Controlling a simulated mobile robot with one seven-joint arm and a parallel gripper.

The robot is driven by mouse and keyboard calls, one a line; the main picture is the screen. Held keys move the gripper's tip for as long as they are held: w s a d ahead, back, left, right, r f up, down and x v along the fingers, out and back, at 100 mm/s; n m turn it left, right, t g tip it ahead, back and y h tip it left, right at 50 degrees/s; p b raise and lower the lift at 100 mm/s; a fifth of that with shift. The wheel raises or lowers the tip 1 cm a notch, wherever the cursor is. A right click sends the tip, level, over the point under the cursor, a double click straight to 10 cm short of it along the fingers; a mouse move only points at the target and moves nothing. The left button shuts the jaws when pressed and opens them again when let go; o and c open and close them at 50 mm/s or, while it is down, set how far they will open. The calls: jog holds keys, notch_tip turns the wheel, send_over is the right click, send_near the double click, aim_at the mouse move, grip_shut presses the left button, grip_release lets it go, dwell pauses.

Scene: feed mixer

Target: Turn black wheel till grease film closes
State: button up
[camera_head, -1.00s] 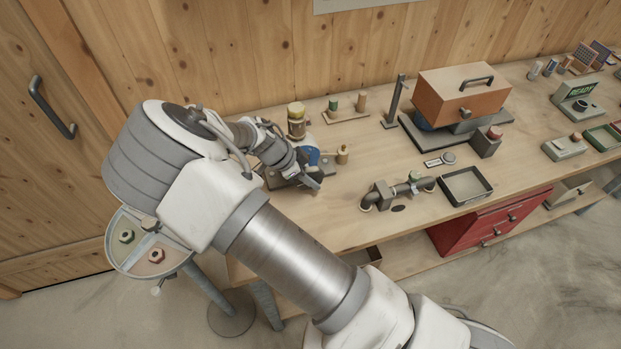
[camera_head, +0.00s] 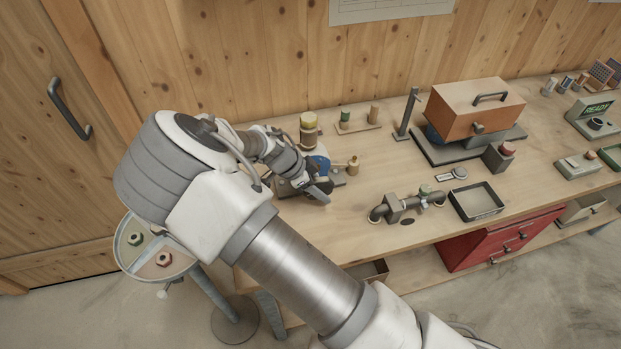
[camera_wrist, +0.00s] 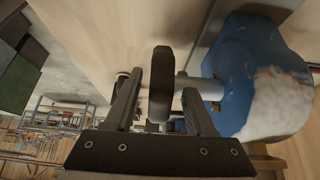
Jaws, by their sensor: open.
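The black wheel (camera_wrist: 161,85) shows edge-on in the wrist view, on a pale shaft (camera_wrist: 205,87) that runs to a rounded blue housing (camera_wrist: 235,65). My gripper (camera_wrist: 160,100) is open, with one finger on either side of the wheel. I cannot tell whether either finger touches it. In the head view my gripper (camera_head: 322,190) is at the front of the blue housing (camera_head: 321,163), near the bench's left end, and the wheel cannot be made out there. I cannot make out a grease film in either view.
A brass-coloured peg (camera_head: 353,164) stands just right of the housing, and a yellow-capped jar (camera_head: 309,130) behind it. A pipe fitting (camera_head: 407,206) and a black tray (camera_head: 477,201) lie further right. A round side stand (camera_head: 165,277) with nuts is at lower left.

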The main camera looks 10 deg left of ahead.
jog(key=b+v, duration=0.1)
jog(key=v, duration=1.6)
jog(key=shift+b, duration=0.3)
jog(key=shift+d+r, duration=0.1)
jog(key=s+d+r+n+g+y, duration=0.1)
jog(key=s+d+r+n+y, duration=0.15)
jog(key=d+r, duration=0.45)
jog(key=s+d+r+n+g+y, duration=0.1)
jog(key=d+r+n+y, duration=0.25)
jog(key=d, duration=0.75)
jog(key=s+d+r+n+t, duration=0.2)
jog(key=s+d+r+n, duration=0.1)
jog(key=s+d, duration=0.2)
jog(key=s+d+r+n+t, duration=0.2)
jog(key=s+d+r+n, duration=0.1)
jog(key=s+d, duration=0.3)
jog(key=shift+s+d+r+n+t, duration=0.25)
jog(key=shift+s+r+n+t, duration=0.15)
jog(key=shift+s, duration=0.65)
